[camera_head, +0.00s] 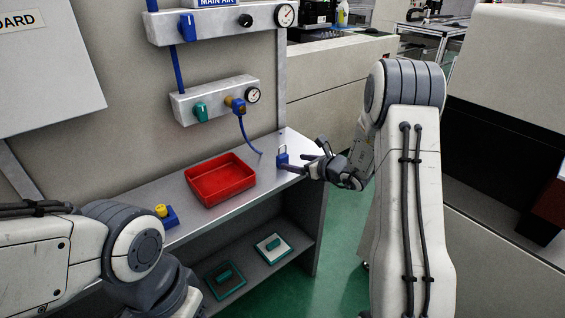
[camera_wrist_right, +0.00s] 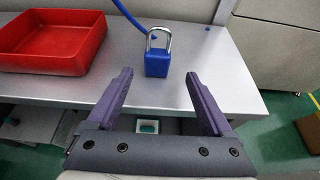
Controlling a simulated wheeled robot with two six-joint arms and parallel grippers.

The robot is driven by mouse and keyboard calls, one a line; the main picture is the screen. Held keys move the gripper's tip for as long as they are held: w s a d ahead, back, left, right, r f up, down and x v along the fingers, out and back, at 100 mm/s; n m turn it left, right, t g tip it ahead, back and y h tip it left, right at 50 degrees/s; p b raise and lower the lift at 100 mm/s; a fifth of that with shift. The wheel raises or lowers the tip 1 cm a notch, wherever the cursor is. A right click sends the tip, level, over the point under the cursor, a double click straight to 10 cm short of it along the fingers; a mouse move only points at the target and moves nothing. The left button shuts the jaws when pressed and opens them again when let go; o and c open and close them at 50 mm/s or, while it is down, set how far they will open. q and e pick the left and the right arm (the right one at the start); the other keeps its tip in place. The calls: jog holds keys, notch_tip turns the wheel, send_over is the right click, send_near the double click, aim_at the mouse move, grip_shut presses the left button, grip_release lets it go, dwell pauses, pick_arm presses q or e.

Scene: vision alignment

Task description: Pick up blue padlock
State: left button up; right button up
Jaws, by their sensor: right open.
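The blue padlock (camera_head: 282,159) with a silver shackle stands upright on the grey bench top near its right end. In the right wrist view the padlock (camera_wrist_right: 157,62) is ahead of my right gripper, in line with the gap between the fingers. My right gripper (camera_head: 298,166) is open and empty, with its fingers close to the padlock in the head view. It also shows in the right wrist view (camera_wrist_right: 158,88), with its two purple fingers apart. My left arm shows at the lower left of the head view, but its gripper is out of frame.
A red tray (camera_head: 219,180) sits on the bench (camera_head: 178,232) left of the padlock. A blue block with a yellow knob (camera_head: 165,213) lies at the bench's left. A blue hose (camera_head: 244,133) hangs down behind the padlock. A lower shelf holds two small plates.

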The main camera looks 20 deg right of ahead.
aim_at(285, 159)
jog(key=x, duration=0.7)
jog(key=shift+w+a+p, duration=0.15)
jog(key=shift+a+p, duration=0.15)
jog(key=shift+p, duration=0.1)
grip_shut()
jog(key=shift+r, duration=0.1)
notch_tip(285, 159, up, 5)
jog(key=shift+d+f, duration=0.2)
jog(key=shift+f, duration=0.05)
jog(key=s+d+r, duration=0.6)
jog(key=s+d, duration=0.1)
jog(key=d, duration=0.1)
jog(key=shift+s+d+r, duration=0.15)
jog(key=shift+s+d, duration=0.05)
jog(key=shift+s, duration=0.15)
